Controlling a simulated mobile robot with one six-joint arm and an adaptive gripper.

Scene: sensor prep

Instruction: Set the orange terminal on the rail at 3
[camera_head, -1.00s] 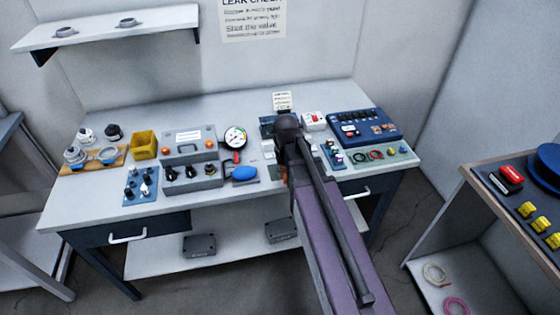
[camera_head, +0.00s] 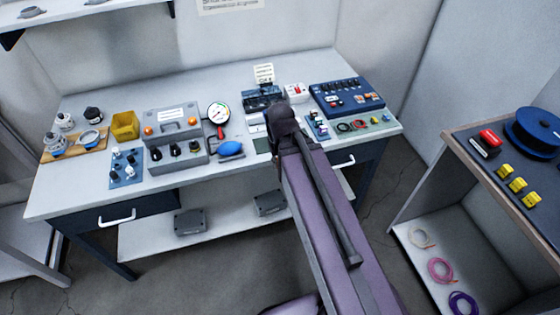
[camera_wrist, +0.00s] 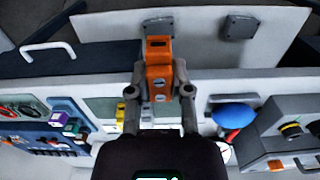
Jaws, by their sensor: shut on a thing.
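My gripper (camera_wrist: 159,72) is shut on the orange terminal (camera_wrist: 158,88), an upright-looking orange block with round screw spots, held between both fingertips in the wrist view. It is over the bench's front edge, with the drawer and lower shelf beyond. In the head view my arm hides the gripper and the terminal. A dark blue unit (camera_head: 258,103) stands behind my arm. I cannot make out the rail or a mark 3 for sure.
The bench (camera_head: 85,185) also holds a blue bulb (camera_head: 231,149), a gauge (camera_head: 218,114), a grey case (camera_head: 172,118), a yellow bin (camera_head: 125,126) and a blue panel (camera_head: 346,97). A side table (camera_head: 470,150) stands at right. Floor is clear between them.

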